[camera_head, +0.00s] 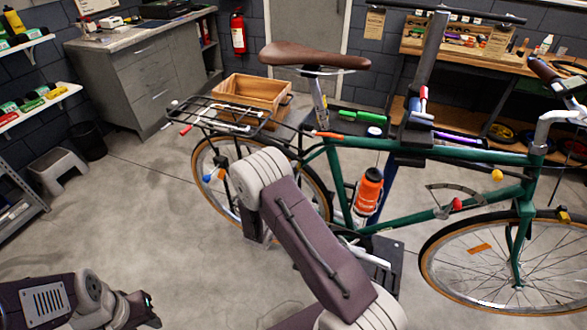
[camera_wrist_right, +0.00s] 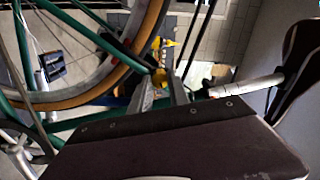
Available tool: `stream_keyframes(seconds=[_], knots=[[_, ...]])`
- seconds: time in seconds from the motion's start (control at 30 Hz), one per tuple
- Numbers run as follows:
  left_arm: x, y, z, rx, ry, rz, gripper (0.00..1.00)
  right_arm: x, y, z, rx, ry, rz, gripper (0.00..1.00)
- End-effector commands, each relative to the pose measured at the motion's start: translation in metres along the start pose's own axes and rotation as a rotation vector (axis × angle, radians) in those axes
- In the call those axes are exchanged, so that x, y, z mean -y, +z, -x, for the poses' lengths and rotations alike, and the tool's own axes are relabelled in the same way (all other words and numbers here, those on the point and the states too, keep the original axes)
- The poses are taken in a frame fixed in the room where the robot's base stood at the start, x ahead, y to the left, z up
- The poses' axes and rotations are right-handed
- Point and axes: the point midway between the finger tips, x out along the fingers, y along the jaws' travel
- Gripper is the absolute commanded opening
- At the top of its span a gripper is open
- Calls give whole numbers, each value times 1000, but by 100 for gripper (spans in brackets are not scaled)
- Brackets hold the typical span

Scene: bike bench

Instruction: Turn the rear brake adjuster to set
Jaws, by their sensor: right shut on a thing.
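The green bicycle (camera_head: 420,216) stands on its stand, with its rear wheel (camera_head: 203,180) at left. In the right wrist view, a yellow knob (camera_wrist_right: 159,78) sits by the rear wheel's rim and green frame tube; it appears to be the rear brake adjuster. My right gripper (camera_wrist_right: 161,86) is shut on this knob, its two fingers on either side. In the head view my right arm hides most of that gripper and the knob's surroundings. Any setting mark is too small to read. My left gripper (camera_head: 147,310) is low at the left, away from the bicycle; its jaw opening is unclear.
An orange bottle (camera_head: 369,190) is on the frame. A rear rack (camera_head: 225,116) overhangs the wheel. A wooden crate (camera_head: 252,93) stands behind it. A grey cabinet (camera_head: 150,78) and step stool (camera_head: 58,170) are at left.

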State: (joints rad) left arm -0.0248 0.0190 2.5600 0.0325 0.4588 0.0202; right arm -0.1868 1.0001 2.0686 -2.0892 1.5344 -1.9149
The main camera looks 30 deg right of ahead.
Motion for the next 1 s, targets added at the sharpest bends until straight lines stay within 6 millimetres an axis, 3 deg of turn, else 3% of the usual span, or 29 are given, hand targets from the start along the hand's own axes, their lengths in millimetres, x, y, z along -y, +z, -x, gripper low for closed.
stream_keyframes(seconds=[0.5,0.53,0.6,0.87,1.0], knots=[[0,0,2,0,0,0,36,-1,0,0,0,1,16,0],[0,0,2,0,0,0,36,-1,0,0,0,1,16,30],[0,0,2,0,0,0,36,-1,0,0,0,1,15,43],[0,0,2,0,0,0,36,0,0,0,0,0,15,43],[0,0,1,0,0,0,36,0,2,15,4,-1,15,43]])
